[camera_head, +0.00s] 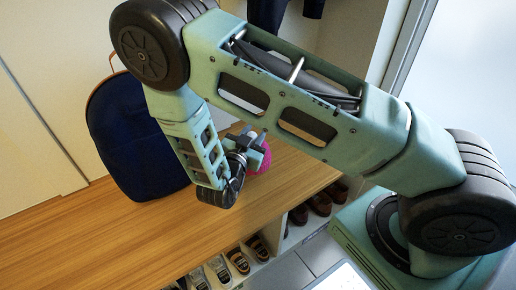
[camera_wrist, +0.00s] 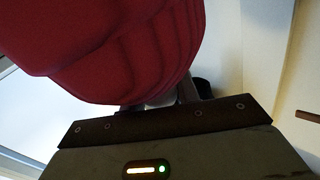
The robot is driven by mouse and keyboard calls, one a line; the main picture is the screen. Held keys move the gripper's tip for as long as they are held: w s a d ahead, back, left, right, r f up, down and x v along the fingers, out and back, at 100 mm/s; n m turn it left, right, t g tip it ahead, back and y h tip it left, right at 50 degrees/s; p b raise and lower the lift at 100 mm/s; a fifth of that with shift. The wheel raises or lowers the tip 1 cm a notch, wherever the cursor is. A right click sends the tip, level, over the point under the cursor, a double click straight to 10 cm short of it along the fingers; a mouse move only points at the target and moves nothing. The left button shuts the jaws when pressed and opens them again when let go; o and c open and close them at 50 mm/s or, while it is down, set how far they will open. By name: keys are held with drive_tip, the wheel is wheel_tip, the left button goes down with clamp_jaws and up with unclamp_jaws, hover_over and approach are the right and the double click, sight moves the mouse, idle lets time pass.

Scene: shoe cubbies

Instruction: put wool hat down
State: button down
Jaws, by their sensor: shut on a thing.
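The wool hat (camera_head: 262,160) shows as a pink patch at my gripper (camera_head: 256,146) in the head view, mostly hidden behind the gripper and arm. In the wrist view it is a large dark red, ribbed shape (camera_wrist: 120,45) filling the upper left. My gripper (camera_wrist: 168,97) is shut on the hat, and the fingertips are largely hidden behind it. The hat is over or near the wooden bench top (camera_head: 90,235); I cannot tell whether it touches the surface.
A dark blue backpack (camera_head: 135,135) stands on the bench, left of my gripper. Shoes (camera_head: 238,262) sit in the cubbies below the bench front, with more brown shoes (camera_head: 320,203) to the right. Dark clothing (camera_head: 268,12) hangs at the back. The bench's left front is clear.

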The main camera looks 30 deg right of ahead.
drive_tip(key=shift+f+b, duration=0.6)
drive_tip(key=shift+f, duration=1.45)
drive_tip(key=shift+f, duration=0.2)
drive_tip(key=c, duration=1)
unclamp_jaws()
drive_tip(key=shift+c, duration=0.2)
